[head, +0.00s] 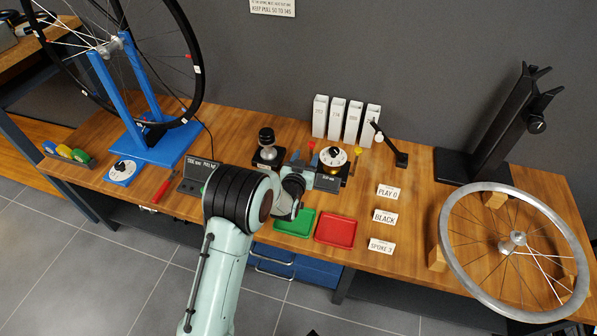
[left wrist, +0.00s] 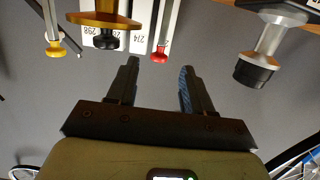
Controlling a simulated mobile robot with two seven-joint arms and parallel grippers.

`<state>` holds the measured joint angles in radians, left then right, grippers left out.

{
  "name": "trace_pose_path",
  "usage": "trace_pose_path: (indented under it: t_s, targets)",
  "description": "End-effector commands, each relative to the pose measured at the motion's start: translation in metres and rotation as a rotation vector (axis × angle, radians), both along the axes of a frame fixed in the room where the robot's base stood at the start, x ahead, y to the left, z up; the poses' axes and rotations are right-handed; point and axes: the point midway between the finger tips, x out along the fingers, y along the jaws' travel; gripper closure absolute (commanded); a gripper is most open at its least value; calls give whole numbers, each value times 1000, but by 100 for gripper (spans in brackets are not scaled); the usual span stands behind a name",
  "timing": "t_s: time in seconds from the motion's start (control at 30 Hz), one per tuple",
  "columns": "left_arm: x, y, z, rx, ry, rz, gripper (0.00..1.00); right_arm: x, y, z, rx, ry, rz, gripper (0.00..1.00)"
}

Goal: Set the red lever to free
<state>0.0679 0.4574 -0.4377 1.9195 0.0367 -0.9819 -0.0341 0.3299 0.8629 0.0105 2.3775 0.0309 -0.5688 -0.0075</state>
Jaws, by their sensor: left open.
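The red lever shows as a small red knob (head: 311,146) on a thin stem, beside the device with a white dial and brass base (head: 334,158) on the bench. In the left wrist view, which looks upside down, its red knob (left wrist: 160,52) appears just beyond the fingertips, nearer the left-hand finger. My left gripper (head: 304,160) is open with nothing between its fingers (left wrist: 158,72). No contact with the lever is visible. A yellow knob (left wrist: 55,48) and a black knob (left wrist: 106,41) appear left of it there. The lever's base and any position marks are unclear.
A silver and black post (head: 266,148) stands left of my gripper. White upright boxes (head: 337,119) stand behind, with a black arm (head: 389,143) to their right. Green (head: 294,223) and red (head: 336,230) trays lie in front. A wheel rim (head: 447,235) lies at right.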

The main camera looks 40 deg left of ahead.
Motion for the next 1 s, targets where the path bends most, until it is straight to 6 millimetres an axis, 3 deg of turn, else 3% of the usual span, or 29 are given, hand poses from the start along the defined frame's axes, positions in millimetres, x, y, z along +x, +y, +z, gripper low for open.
trace_pose_path:
  t_s: [0.2,0.4,1.0]
  targets:
    - [-44,-25,9,-3,2,-1,49,20,4,21,-2,-67,4,57]
    - [-69,-39,12,-3,3,-1,49,19,7,27,3,-68,9,57]
    - [-77,-43,13,-2,3,-1,49,16,8,27,7,-59,12,57]
